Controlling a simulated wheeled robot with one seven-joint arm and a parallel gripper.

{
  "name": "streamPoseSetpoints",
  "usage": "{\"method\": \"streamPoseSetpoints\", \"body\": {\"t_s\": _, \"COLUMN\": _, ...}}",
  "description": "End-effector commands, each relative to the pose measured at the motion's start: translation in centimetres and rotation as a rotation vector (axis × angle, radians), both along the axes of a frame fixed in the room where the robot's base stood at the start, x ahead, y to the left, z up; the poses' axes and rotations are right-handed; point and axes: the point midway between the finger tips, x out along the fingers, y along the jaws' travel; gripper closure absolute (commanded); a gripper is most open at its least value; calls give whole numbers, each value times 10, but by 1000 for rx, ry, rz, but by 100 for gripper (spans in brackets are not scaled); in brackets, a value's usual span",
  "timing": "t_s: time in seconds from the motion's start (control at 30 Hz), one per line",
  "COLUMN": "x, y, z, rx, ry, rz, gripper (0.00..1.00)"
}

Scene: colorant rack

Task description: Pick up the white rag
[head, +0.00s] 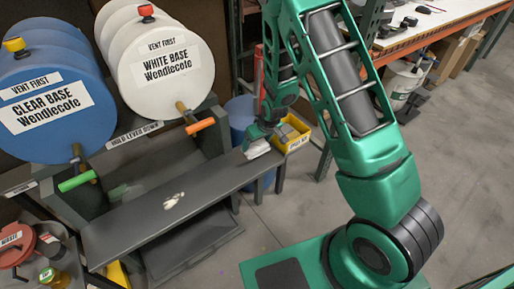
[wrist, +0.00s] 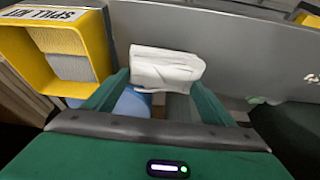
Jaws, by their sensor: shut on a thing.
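The white rag (head: 257,149) is at the right end of the grey bench shelf in the head view. My gripper (head: 259,141) points down at it and is shut on it. In the wrist view the folded rag (wrist: 165,66) sits between the two green fingertips of my gripper (wrist: 162,84). Whether the rag still touches the shelf is hard to tell. The fingers cover part of its sides.
A yellow spill kit bin (head: 296,139) is right beside my gripper; it also shows in the wrist view (wrist: 22,62). The grey shelf (head: 215,181) has a white splotch (head: 174,201).

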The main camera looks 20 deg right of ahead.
Motion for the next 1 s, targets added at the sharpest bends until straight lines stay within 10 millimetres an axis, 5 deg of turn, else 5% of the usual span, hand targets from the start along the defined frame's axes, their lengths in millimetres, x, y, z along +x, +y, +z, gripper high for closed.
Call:
{"method": "streamPoseSetpoints", "body": {"t_s": 0.17, "x": 0, "y": 0, "z": 30, "rx": 1, "ry": -3, "rz": -1, "gripper": 44}}
{"method": "streamPoseSetpoints", "body": {"t_s": 0.7, "x": -116, "y": 74, "z": 28, "rx": -1, "ry": 2, "rz": 6, "gripper": 44}}
{"method": "streamPoseSetpoints", "body": {"t_s": 1.0, "x": -154, "y": 99, "z": 28, "rx": -1, "ry": 0, "rz": 4, "gripper": 44}}
